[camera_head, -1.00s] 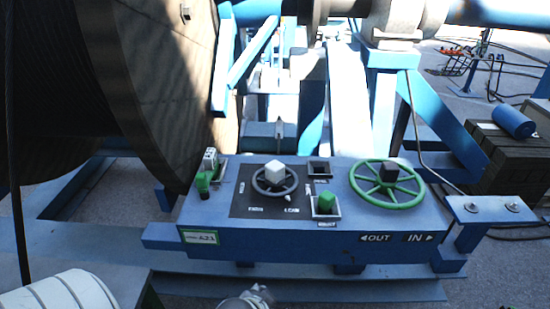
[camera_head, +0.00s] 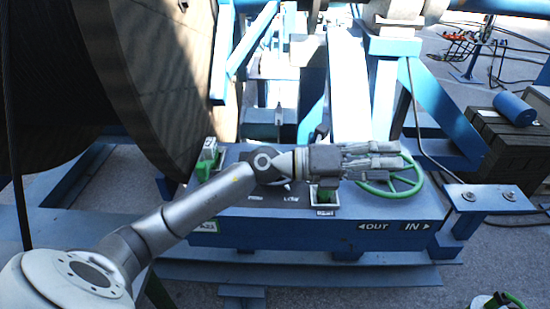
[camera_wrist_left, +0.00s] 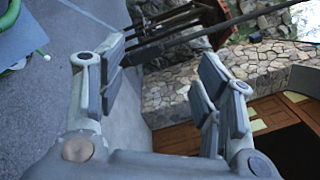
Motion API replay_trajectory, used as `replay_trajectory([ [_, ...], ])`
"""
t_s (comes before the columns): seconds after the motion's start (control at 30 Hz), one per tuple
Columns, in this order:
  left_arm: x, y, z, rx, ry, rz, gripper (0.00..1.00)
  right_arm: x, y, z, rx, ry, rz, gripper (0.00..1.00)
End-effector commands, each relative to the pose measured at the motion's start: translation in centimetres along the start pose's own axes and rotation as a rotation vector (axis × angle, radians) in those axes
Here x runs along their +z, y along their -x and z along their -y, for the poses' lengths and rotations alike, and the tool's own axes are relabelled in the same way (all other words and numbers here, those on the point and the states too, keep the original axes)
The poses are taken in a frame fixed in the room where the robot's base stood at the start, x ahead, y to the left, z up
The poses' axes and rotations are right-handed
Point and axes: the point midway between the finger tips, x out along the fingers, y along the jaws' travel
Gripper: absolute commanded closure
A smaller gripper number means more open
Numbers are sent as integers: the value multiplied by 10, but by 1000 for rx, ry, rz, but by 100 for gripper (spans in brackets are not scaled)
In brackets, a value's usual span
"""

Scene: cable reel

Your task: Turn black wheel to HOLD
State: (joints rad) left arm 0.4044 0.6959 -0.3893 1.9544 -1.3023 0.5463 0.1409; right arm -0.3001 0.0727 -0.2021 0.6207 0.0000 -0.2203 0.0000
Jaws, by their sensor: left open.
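The black wheel (camera_head: 287,186) is on the dark plate of the blue control panel (camera_head: 270,226). My left forearm and wrist cover nearly all of it; only a sliver of its lower rim shows, so its setting cannot be read. My left gripper (camera_head: 396,155) reaches right across the panel, past the black wheel, and is over the green wheel (camera_head: 400,190), whose right side shows. Its fingers are open; whether they touch the green wheel is unclear. In the left wrist view the gripper (camera_wrist_left: 160,85) is spread with nothing between its fingers. My right gripper is out of view.
Green switches (camera_head: 204,170) and (camera_head: 325,195) stand left and right of the black wheel's plate. A large cable reel (camera_head: 150,80) rises at the left. A blue bracket (camera_head: 495,198) sits at the panel's right. Blue frame beams stand behind.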

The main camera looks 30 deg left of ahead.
Motion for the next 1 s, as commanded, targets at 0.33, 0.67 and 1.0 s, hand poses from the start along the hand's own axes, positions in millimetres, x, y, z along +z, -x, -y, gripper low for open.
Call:
replay_trajectory([
  [0.33, 57, 116, -114, 746, -397, -512, 39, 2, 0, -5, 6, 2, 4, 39],
  [0.67, 117, 237, -130, 1215, -374, -638, 39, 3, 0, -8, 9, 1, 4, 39],
  [1.0, 108, 235, -168, 1239, -362, -649, 39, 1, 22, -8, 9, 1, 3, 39],
])
